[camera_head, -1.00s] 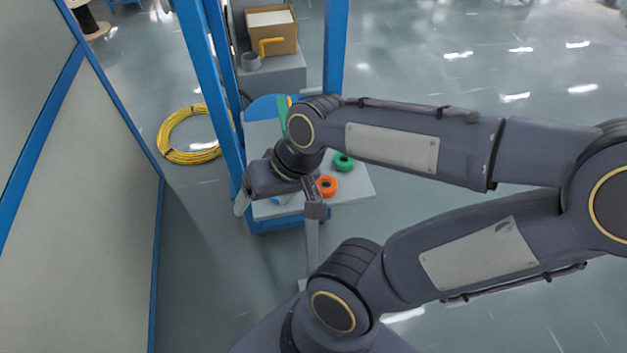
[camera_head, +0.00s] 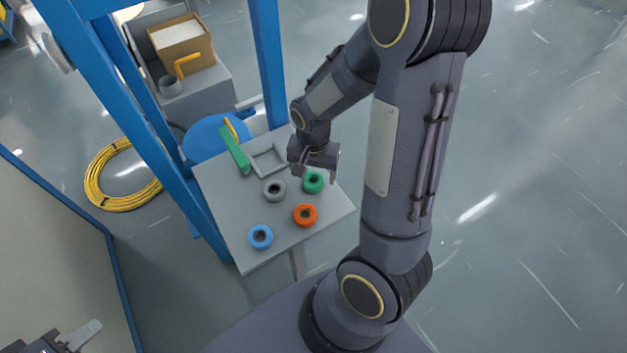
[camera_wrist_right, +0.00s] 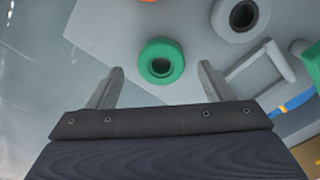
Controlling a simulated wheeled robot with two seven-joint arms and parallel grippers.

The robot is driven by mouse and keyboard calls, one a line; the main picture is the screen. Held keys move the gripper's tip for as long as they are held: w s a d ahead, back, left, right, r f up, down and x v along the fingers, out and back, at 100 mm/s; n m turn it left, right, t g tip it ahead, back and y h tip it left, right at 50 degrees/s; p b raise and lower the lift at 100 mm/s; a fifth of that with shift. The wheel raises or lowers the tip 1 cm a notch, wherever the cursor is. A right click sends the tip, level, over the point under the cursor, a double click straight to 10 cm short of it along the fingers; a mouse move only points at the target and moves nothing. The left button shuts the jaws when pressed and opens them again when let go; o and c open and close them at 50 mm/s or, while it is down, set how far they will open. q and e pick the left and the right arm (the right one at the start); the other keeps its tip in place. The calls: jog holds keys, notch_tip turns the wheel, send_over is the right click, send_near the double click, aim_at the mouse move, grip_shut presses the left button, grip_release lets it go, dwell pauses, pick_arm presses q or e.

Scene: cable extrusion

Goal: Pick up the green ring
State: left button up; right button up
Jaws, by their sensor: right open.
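The green ring (camera_head: 313,182) lies flat on the grey table (camera_head: 225,235), near its right edge. My right gripper (camera_head: 318,178) is above it in the head view. In the right wrist view, the green ring (camera_wrist_right: 161,61) shows beyond and between the two spread fingers of the right gripper (camera_wrist_right: 160,80), touching neither. The right gripper is open and empty. Part of my left gripper (camera_head: 78,338) shows at the bottom left corner of the head view, away from the table; its jaws are not clear.
A grey ring (camera_head: 274,190), an orange ring (camera_head: 305,215) and a blue ring (camera_head: 261,237) lie on the table. A grey square frame (camera_head: 268,160) and a green bar (camera_head: 234,150) are behind. Blue posts (camera_head: 268,65) rise at the table's left and back.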

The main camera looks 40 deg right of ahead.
notch_tip(320, 180, down, 2)
jog(key=shift+f, duration=0.1)
jog(key=c, duration=1.1)
jog(key=shift+o, duration=0.2)
jog(key=shift+w+r, duration=0.1)
jog(key=shift+r, duration=0.1)
